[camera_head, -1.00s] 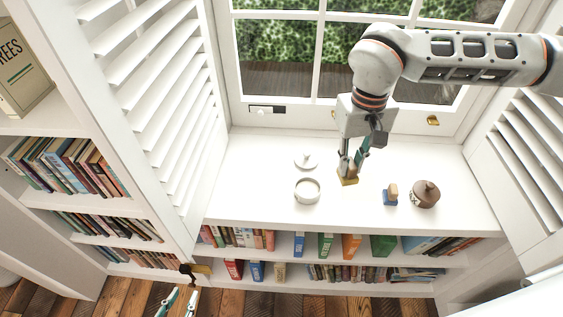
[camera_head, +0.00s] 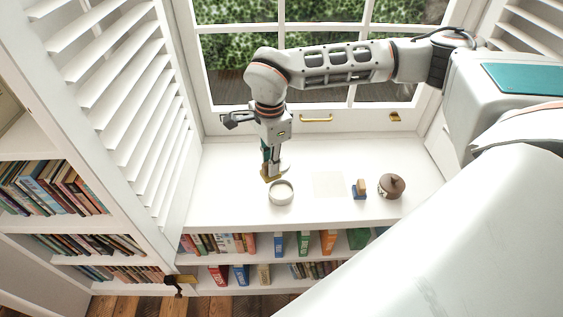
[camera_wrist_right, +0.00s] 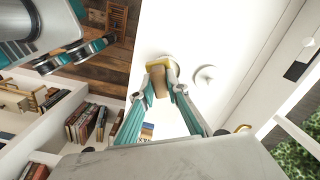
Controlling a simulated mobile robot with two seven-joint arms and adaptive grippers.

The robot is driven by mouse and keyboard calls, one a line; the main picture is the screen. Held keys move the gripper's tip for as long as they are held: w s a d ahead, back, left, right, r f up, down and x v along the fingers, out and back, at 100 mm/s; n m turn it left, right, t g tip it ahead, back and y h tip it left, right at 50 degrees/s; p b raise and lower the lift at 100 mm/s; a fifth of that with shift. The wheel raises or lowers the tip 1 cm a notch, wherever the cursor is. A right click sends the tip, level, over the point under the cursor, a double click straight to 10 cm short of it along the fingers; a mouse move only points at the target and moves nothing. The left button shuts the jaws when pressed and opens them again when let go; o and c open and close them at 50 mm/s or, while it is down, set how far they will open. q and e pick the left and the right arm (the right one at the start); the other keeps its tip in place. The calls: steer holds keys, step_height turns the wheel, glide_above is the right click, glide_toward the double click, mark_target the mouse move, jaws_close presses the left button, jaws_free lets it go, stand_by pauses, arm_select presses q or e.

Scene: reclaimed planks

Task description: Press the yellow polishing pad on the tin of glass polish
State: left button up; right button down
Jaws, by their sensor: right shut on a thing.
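My right gripper (camera_head: 268,160) points down and is shut on the wooden handle (camera_wrist_right: 160,86) of the yellow polishing pad (camera_head: 271,176). The pad shows at the fingertips in the wrist view (camera_wrist_right: 163,65). In the head view the pad appears just behind and left of the round, open white tin (camera_head: 281,197); I cannot tell how high it is above the surface.
A pale square (camera_head: 328,184) lies on the white sill right of the tin. Louvred shutters (camera_head: 135,110) stand at left. Bookshelves lie below.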

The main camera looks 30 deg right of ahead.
steer(key=m, duration=0.2)
steer(key=d+f+m, duration=0.1)
steer(key=m, duration=0.1)
steer(key=d+m+p, duration=0.1)
steer(key=m, duration=0.2)
steer(key=shift+w+f, duration=0.25)
steer(key=shift+f, duration=0.15)
steer(key=shift+w+d+f+m+b, duration=0.1)
steer(key=shift+d+f+m+b, duration=0.2)
steer(key=shift+f+m, duration=0.7)
steer(key=shift+s+d+f+m+b, duration=0.1)
steer(key=shift+d+f+m+b, duration=0.35)
steer(key=shift+m, duration=0.8)
steer(key=shift+w+d+f+m+b, duration=0.1)
steer(key=shift+d+f+m, duration=0.1)
steer(key=shift+f+m, duration=0.85)
arm_select(q)
steer(key=shift+s+f+b, duration=0.3)
steer(key=shift+f+b, duration=0.1)
steer(key=shift+f, duration=0.35)
steer(key=shift+s+f+b, duration=0.25)
steer(key=shift+f+b, duration=0.1)
steer(key=shift+f, duration=0.4)
arm_select(e)
steer(key=shift+f, duration=0.8)
arm_select(q)
steer(key=shift+w+r+p, duration=0.25)
steer(key=shift+r+p, duration=0.5)
steer(key=shift+r, duration=0.25)
